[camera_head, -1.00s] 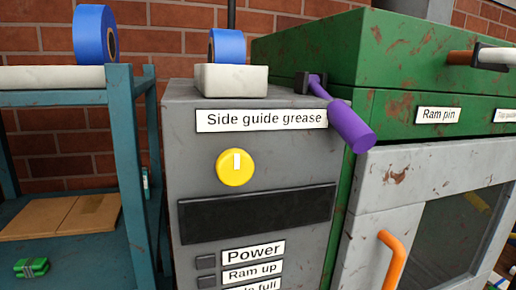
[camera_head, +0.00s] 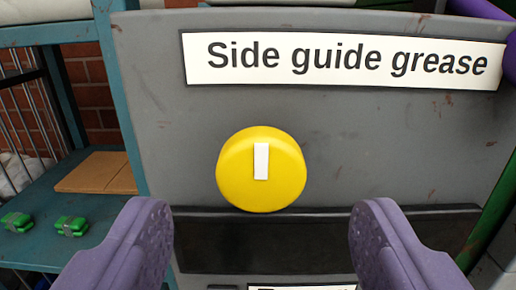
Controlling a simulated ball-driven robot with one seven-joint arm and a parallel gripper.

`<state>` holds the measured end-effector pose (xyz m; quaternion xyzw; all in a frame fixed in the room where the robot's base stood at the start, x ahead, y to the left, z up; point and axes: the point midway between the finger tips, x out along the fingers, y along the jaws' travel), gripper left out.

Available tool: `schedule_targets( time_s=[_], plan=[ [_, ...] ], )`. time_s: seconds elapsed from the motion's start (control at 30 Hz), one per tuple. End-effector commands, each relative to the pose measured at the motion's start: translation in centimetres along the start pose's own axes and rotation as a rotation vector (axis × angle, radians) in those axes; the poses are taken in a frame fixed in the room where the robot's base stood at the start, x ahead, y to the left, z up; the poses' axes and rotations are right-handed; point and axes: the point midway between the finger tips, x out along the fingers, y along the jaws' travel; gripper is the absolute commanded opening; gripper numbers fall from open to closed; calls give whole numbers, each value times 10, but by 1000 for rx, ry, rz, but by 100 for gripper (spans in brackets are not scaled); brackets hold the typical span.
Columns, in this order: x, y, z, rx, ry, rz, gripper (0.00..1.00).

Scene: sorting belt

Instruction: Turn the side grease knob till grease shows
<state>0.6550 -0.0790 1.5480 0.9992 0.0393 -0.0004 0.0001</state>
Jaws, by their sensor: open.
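The yellow round grease knob (camera_head: 262,190) is on the grey panel (camera_head: 170,130) in the middle of the view. Its white mark (camera_head: 261,162) points straight up. A white label reading "Side guide grease" (camera_head: 345,62) is above it. My gripper (camera_head: 262,225) is open, with one purple finger low on each side of the knob, apart from it and holding nothing. I see no grease. A dark strip (camera_head: 320,222) runs across the panel just below the knob.
A teal shelf (camera_head: 40,215) stands at the left with brown boards (camera_head: 95,172) and green bundles (camera_head: 70,226). A purple lever (camera_head: 508,55) shows at the right edge, above a green frame edge (camera_head: 492,220). A partly hidden label is at the bottom.

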Motion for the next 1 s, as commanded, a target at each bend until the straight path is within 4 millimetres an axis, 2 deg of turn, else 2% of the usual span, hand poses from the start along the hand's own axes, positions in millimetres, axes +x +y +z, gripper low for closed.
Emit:
schedule_targets(
  time_s=[0.1,0.2,0.53,0.57,0.7,0.8,1.0],
  plan=[
    [21,0,-1,1,0,0,71],
    [32,0,-1,1,-1,0,71],
    [39,0,-1,0,1,1,71],
    [39,0,-1,0,1,1,68],
    [39,0,-1,0,1,1,36],
    [39,0,-1,0,1,1,16],
    [39,0,-1,11,1,1,16]
  ],
)
